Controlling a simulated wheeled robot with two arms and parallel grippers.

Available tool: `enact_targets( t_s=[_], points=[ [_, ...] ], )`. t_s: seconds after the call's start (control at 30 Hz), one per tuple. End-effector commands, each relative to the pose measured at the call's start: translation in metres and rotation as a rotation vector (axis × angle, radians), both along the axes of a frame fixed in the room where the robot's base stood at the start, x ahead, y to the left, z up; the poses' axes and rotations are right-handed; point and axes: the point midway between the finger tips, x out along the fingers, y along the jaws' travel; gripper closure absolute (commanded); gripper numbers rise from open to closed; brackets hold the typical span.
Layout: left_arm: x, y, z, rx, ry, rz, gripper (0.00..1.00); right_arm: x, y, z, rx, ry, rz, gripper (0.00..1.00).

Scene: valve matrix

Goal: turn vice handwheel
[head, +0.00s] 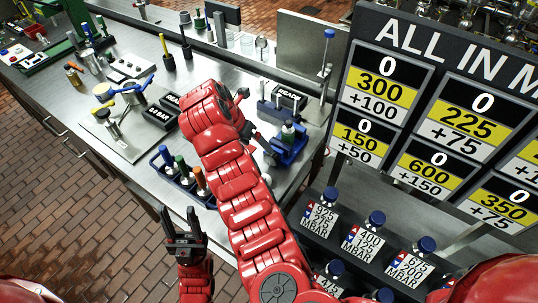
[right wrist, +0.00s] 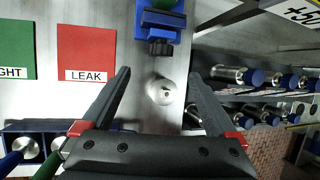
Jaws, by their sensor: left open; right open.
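In the right wrist view the vice (right wrist: 163,22) is at the top centre. My right gripper (right wrist: 160,80) is open, with one finger on each side of this silver piece; I see no contact. In the head view my right arm hides part of the area beside the vice. My left gripper (head: 184,228) is open and empty, in front of the bench edge.
A blue rack (head: 180,176) of coloured-handle tools stands left of my right arm. Blue-capped bottles (head: 375,218) stand on a dark shelf at the right, below a large number board (head: 440,110). A red LEAK card (right wrist: 86,50) lies left of the vice.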

Motion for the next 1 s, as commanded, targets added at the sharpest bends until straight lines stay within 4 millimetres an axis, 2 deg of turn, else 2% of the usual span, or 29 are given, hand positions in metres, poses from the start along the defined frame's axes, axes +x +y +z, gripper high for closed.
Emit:
enact_targets(
  t_s=[0.03, 0.2, 0.4, 0.6, 0.93, 1.0],
  points=[
    [0.000, 0.000, 0.000, 0.000, 0.000, 0.000, 0.50, 0.003, -0.009, -0.012, -0.003, 0.001, -0.005, 0.06],
    [0.000, 0.000, 0.007, 0.000, 0.000, 0.000, 0.50, 0.008, -0.022, -0.048, -0.001, 0.008, -0.004, 0.06],
    [0.000, 0.000, 0.018, 0.000, 0.000, 0.000, 0.50, 0.016, -0.035, -0.077, 0.001, 0.003, -0.004, 0.06],
    [0.000, 0.000, 0.021, 0.000, 0.000, 0.000, 0.50, 0.019, -0.040, -0.091, 0.001, 0.002, -0.004, 0.06],
    [0.000, 0.000, 0.021, 0.000, 0.000, 0.000, 0.50, 0.020, -0.041, -0.095, 0.002, 0.000, -0.002, 0.06],
    [0.000, 0.000, 0.021, 0.000, 0.000, 0.000, 0.50, 0.020, -0.041, -0.095, 0.002, 0.000, -0.002, 0.17]
  ],
)
